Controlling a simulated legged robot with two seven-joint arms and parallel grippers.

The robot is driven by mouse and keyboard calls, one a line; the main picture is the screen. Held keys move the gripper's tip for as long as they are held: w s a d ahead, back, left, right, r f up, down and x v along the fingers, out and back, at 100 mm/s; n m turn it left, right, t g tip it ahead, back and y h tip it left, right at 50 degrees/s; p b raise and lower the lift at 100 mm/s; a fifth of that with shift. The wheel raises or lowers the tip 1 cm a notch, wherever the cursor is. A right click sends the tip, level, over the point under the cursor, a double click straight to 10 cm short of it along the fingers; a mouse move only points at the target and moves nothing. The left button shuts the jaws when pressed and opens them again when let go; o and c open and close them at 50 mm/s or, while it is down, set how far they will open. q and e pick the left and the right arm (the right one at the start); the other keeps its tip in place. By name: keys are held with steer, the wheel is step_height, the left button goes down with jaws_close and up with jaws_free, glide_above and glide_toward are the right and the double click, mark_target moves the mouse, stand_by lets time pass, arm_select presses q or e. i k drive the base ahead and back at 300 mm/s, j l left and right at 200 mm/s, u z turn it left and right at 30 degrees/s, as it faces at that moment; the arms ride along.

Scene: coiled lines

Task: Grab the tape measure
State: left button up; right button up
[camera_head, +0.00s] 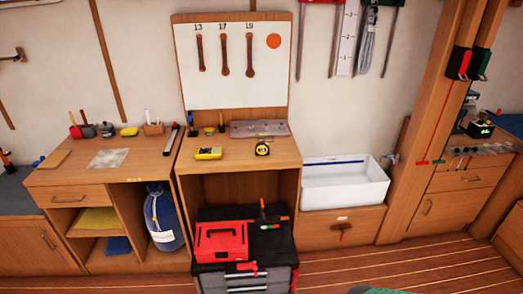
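The tape measure (262,149), black and yellow, stands on the wooden workbench (225,167) near its front edge, right of the middle. A yellow device (208,153) lies to its left on the same top, with a gap between them. Neither of my grippers shows in the head view. Nothing covers the tape measure.
A grey metal piece (258,129) lies behind the tape measure. A red toolbox (221,242) sits on a dark drawer cart (266,277) in front of the bench. A white sink (343,182) stands to the right.

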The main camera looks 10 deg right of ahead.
mark_target(262, 148)
steer(key=i+l+z, duration=0.15)
steer(key=l+z, duration=0.15)
steer(key=z, duration=0.15)
steer(key=i+l+z, duration=0.2)
steer(key=z, duration=0.25)
steer(key=i+l+z, duration=0.15)
steer(key=z, duration=0.25)
steer(key=i+z, duration=0.45)
steer(key=i+l+u, duration=0.35)
steer(key=i+u, duration=0.15)
steer(key=i, duration=0.15)
